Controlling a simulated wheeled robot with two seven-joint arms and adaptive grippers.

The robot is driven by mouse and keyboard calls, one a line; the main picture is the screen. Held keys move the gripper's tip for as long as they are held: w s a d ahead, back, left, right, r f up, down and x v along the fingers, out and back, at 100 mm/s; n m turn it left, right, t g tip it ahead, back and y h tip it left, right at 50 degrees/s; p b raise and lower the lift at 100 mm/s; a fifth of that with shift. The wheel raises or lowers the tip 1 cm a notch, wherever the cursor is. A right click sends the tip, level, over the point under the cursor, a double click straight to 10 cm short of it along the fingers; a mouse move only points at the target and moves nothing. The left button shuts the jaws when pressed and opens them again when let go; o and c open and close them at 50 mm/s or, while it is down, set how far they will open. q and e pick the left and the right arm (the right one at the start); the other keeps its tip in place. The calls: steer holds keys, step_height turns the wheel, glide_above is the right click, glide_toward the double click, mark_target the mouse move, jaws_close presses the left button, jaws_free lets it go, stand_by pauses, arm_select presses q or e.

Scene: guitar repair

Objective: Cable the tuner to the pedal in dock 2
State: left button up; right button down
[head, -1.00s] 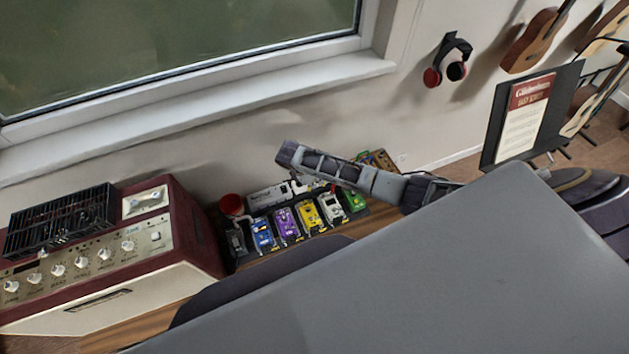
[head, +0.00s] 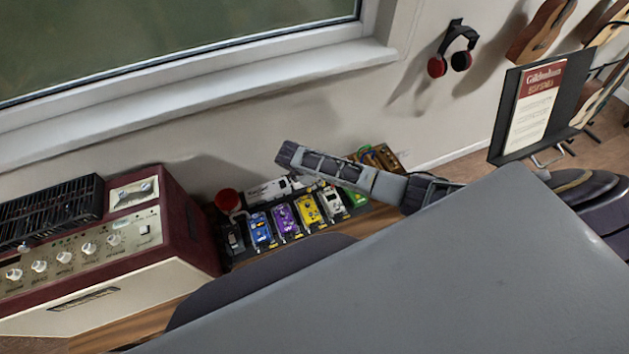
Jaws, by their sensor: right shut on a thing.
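A dark pedalboard (head: 226,262) holds a row of pedals: a small dark one (head: 234,239), a blue one (head: 261,230), a purple one (head: 285,221), a yellow one (head: 308,209), a white one (head: 332,203) and a green one (head: 355,196). I cannot tell which is the tuner or which sits in dock 2. My right gripper (head: 291,156) reaches in from the right above the back of the board. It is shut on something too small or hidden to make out. A long white box (head: 267,190) behind the pedals is partly covered. My left gripper is out of view.
A maroon amplifier (head: 188,225) with a black rack (head: 50,212) on top stands left of the board. A wooden box (head: 390,156) with cables is behind at right. A red cup-like thing (head: 228,200) is at the back left. Headphones (head: 459,50) hang on the wall.

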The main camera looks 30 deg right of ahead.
steer(key=shift+f, duration=0.65)
steer(key=shift+s+p, duration=0.1)
steer(key=shift+p, duration=0.5)
stand_by(1.8)
steer(key=shift+f+b, duration=0.55)
steer(key=shift+f, duration=0.6)
stand_by(1.4)
steer(key=c, duration=1.1)
jaws_free()
steer(key=shift+r, duration=0.1)
